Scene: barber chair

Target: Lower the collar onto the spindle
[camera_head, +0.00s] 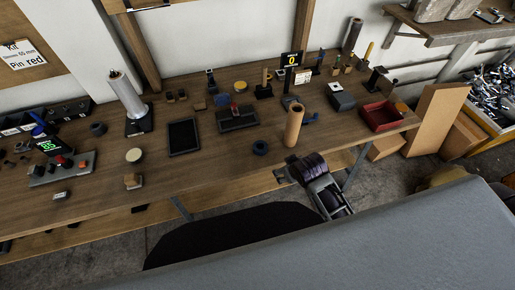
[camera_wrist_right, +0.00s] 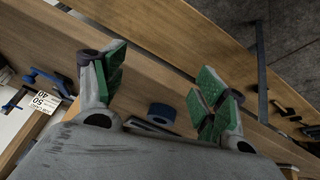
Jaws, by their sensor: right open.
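My left gripper is not in view.
The wooden bench (camera_head: 215,170) holds a black tablet (camera_head: 183,136), a dark tray (camera_head: 237,118) and a silver cylinder on a black base (camera_head: 126,95). A red bin (camera_head: 380,116) stands at the right end. A large grey surface (camera_head: 400,235) fills the foreground.

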